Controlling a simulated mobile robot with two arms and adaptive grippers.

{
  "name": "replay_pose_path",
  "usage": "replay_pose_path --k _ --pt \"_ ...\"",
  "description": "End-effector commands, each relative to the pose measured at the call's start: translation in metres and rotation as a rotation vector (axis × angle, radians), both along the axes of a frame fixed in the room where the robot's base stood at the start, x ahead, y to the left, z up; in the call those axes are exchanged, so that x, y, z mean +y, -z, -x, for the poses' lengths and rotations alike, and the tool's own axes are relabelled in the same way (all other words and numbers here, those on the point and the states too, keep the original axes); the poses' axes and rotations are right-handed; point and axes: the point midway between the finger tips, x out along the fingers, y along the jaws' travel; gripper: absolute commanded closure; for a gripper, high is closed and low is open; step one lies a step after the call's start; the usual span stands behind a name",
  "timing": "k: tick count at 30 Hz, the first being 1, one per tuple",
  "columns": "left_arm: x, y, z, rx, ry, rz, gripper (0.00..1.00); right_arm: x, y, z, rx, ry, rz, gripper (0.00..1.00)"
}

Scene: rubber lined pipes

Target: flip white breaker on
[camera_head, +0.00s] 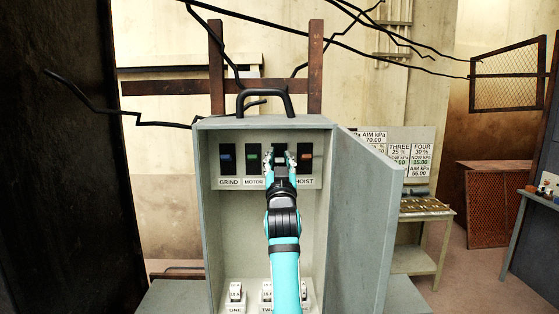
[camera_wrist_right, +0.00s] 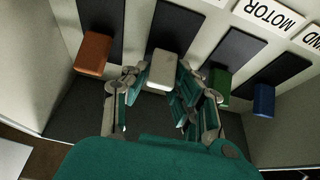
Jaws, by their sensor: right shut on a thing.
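The white breaker (camera_wrist_right: 162,68) is a pale block-like toggle on a dark plate, seen between my right gripper's fingers in the right wrist view. The wrist picture is turned over, with labels upside down. My left gripper is out of view.
Beside it are the blue GRIND breaker (camera_head: 226,157), the green MOTOR breaker (camera_head: 253,156) and the orange HOIST breaker (camera_head: 305,157). The cabinet door (camera_head: 365,215) stands open at right. Lower white switches (camera_head: 235,293) sit at the cabinet bottom.

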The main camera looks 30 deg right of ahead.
Motion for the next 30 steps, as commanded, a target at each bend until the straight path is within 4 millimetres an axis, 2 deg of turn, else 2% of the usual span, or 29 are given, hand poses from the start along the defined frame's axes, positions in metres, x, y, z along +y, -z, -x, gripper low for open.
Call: replay_pose_path --k 7,18,27,28,30 --pt "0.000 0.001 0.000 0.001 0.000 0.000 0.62 -0.001 -0.003 -0.001 0.028 0.002 -0.018 1.00" --pt "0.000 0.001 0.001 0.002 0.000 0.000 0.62 -0.003 -0.011 -0.003 0.213 0.001 -0.130 1.00" --pt "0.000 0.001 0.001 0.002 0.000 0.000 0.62 -0.002 -0.010 -0.003 0.221 0.002 -0.134 1.00" --pt "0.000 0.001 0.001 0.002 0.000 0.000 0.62 -0.002 -0.010 -0.003 0.221 0.002 -0.134 0.74" --pt "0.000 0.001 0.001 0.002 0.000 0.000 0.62 -0.002 -0.010 -0.003 0.221 0.002 -0.134 0.65"
